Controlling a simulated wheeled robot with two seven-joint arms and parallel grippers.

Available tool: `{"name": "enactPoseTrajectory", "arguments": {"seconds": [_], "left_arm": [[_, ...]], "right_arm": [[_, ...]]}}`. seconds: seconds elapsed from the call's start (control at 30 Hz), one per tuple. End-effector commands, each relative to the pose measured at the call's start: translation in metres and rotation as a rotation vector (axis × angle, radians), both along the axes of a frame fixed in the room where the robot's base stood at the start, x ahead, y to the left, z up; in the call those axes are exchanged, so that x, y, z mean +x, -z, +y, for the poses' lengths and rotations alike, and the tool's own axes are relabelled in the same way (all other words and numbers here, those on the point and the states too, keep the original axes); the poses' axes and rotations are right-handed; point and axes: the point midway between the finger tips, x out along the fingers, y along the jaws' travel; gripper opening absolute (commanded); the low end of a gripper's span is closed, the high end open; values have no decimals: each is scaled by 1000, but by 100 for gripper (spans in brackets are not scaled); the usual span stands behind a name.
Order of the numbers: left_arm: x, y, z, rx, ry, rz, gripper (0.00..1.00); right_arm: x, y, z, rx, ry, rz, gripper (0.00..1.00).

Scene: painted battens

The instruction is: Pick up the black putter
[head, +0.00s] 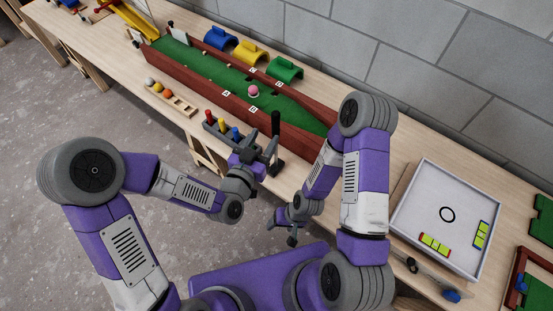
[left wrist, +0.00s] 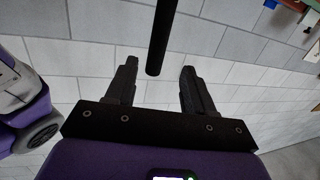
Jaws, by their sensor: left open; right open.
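The black putter (head: 275,125) stands upright at the right end of a grey rack (head: 212,129), in front of the green lane. My left gripper (head: 267,155) is open beside its shaft. In the left wrist view the black putter's bar (left wrist: 163,35) comes down from the top, and its end shows between the two spread fingers (left wrist: 158,68), apart from both. The putter's lower part is partly hidden by my left gripper. My right gripper (head: 280,232) is open and empty, low in front of the table.
Red, yellow and blue putters (head: 222,124) stand in the rack left of the black one. The green lane (head: 205,66) with reddish-brown walls holds a pink ball (head: 253,91). A ball holder (head: 171,100) is at left; a white tray (head: 433,205) is at right.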

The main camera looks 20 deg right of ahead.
Motion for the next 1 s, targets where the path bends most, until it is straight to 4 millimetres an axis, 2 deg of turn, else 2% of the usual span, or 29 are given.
{"name": "enactPoseTrajectory", "arguments": {"seconds": [0.03,0.17,0.7,0.97,1.0], "left_arm": [[-2,-6,-5,-11,7,-44,53],[4,-18,-14,-23,9,-85,53],[55,-19,-51,-21,8,-78,53],[57,-18,-52,-21,8,-77,53],[57,-18,-52,-21,8,-76,50]], "right_arm": [[0,6,0,0,0,0,69],[0,6,0,0,0,-1,69],[0,8,0,0,0,-1,69],[0,8,0,0,0,0,69],[0,8,0,0,0,0,69]]}}
